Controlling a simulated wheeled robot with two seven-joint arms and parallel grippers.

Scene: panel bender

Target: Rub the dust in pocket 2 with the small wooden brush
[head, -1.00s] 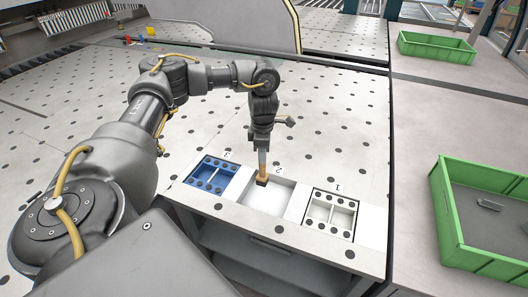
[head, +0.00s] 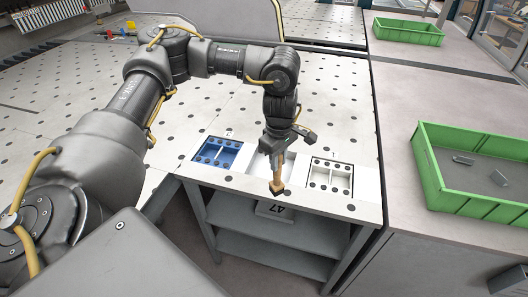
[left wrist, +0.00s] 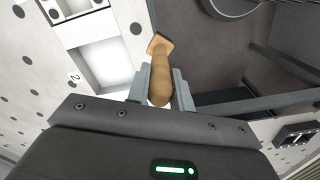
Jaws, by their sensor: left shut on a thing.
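My left gripper (head: 272,158) is shut on the small wooden brush (head: 278,182), which hangs tilted with its head down. The brush head is at the table's front edge, in front of pocket 2 (head: 261,166). In the left wrist view the brush (left wrist: 159,72) sits between the fingers of my left gripper (left wrist: 160,82). Pocket 2 (left wrist: 102,62) lies to the left of the brush there, a pale square recess marked "2". I cannot make out dust in it; the gripper partly covers the pocket in the head view. My right gripper is not in view.
A blue insert (head: 217,153) sits in pocket 3, left of pocket 2. A white insert (head: 330,177) sits in pocket 1, to the right. Green crates (head: 470,194) and (head: 408,30) stand on the right-hand surface. Below the front edge are grey shelves (head: 270,240).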

